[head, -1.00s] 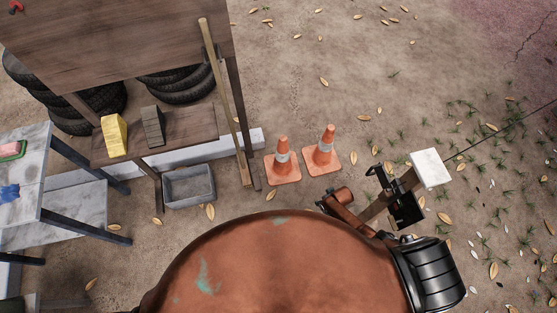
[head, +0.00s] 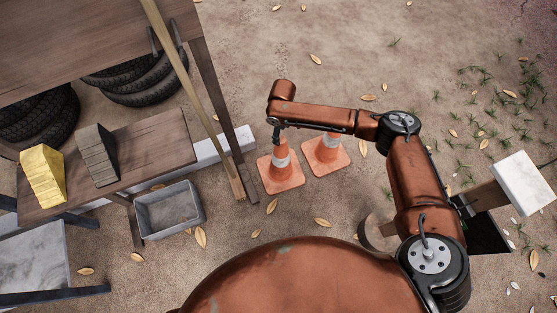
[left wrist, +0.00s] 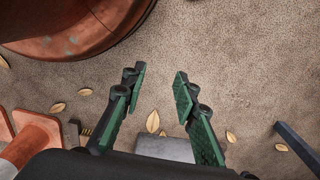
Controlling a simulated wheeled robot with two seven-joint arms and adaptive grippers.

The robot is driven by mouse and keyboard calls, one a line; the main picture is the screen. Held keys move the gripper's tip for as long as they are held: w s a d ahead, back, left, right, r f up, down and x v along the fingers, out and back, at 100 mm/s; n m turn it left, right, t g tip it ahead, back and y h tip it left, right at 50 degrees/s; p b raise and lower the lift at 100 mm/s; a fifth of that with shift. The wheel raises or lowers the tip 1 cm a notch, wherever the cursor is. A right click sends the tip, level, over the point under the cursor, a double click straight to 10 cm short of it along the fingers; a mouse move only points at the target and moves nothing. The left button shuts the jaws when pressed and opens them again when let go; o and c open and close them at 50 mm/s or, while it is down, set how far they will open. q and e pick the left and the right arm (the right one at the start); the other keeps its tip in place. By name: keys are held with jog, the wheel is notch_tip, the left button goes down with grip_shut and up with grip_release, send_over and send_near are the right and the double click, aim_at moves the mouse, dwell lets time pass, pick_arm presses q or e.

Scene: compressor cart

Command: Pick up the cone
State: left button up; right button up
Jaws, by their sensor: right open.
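Two orange cones with white bands stand on square orange bases on the ground: a left cone (head: 281,170) and a right cone (head: 326,155). My left gripper (left wrist: 158,95) shows only in the left wrist view, open and empty, with green finger pads. Parts of the orange cones (left wrist: 30,140) show at that view's lower left edge.
A grey bin (head: 169,211) stands left of the cones. A wooden shelf (head: 150,150) holds a yellow block (head: 42,174) and a dark block (head: 97,154). A wooden pole (head: 190,90) leans beside the cones. Tires (head: 150,85) lie behind. Open ground lies beyond the cones.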

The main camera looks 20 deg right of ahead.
aim_at(281, 140)
notch_tip(281, 140, down, 2)
jog(key=shift+a+f+b, duration=0.1)
jog(key=shift+f+b, duration=0.05)
jog(key=shift+b, duration=0.25)
jog(key=shift+f+b, duration=0.55)
jog(key=shift+f, duration=0.15)
pick_arm(q)
notch_tip(281, 140, up, 6)
jog(key=d, duration=0.1)
pick_arm(e)
jog(key=shift+s+f, duration=0.1)
jog(key=shift+f, duration=0.3)
notch_tip(281, 140, down, 3)
jog(key=shift+r+b, duration=0.1)
jog(key=shift+b, duration=1.05)
pick_arm(q)
jog(key=w+d+f+t+h, duration=0.1)
jog(key=w+d+f+t, duration=0.1)
jog(key=w+d+f, duration=0.1)
jog(key=shift+w+f, duration=0.55)
jog(key=shift+w, duration=0.25)
pick_arm(e)
jog(key=shift+c, duration=0.6)
grip_shut()
